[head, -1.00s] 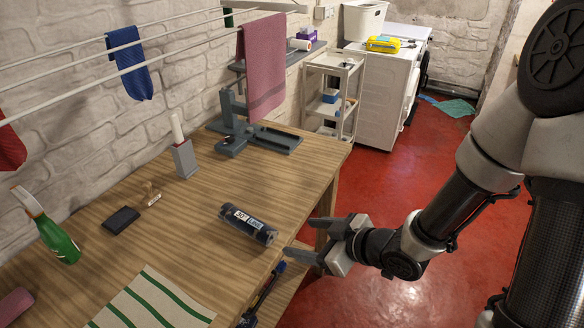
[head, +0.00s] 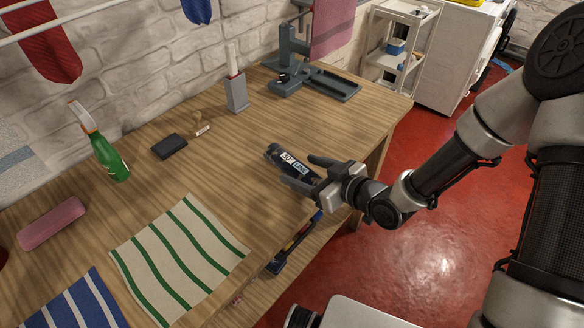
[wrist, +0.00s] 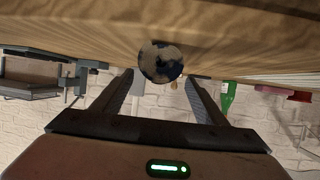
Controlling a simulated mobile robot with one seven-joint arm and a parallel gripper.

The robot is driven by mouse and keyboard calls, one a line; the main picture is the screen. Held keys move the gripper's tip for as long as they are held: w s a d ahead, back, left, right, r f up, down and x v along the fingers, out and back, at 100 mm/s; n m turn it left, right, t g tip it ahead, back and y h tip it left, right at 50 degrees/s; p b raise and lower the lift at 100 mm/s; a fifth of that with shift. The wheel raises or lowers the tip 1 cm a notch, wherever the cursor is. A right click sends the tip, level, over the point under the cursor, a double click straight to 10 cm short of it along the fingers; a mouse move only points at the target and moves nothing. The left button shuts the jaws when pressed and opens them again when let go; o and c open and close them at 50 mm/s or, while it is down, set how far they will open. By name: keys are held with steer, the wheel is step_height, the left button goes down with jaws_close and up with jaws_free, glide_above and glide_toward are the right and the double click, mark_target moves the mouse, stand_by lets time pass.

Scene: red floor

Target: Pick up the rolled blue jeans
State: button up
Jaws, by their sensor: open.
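The rolled blue jeans (head: 284,157) lie on the wooden table near its front edge, a dark roll with a white and light-blue label. My gripper (head: 297,170) is open at the near right end of the roll, with one finger on each side of that end in the head view. In the wrist view, the round mottled blue and pale end of the roll (wrist: 160,62) is centred ahead, between and just beyond the fingertips (wrist: 160,78). The fingers hide part of the roll in the head view, and I cannot tell whether they touch it.
The wooden table (head: 225,155) is bare around the roll. A striped green cloth (head: 180,258) lies to the left, with a dark box (head: 170,146) and green spray bottle (head: 110,158) behind. A lower shelf holding tools (head: 292,245) is below the front edge.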

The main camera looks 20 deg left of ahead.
mark_target(292, 166)
steer(key=x, duration=0.5)
steer(key=shift+w+f, duration=0.1)
steer(key=shift+w, duration=0.1)
steer(key=c, duration=1.3)
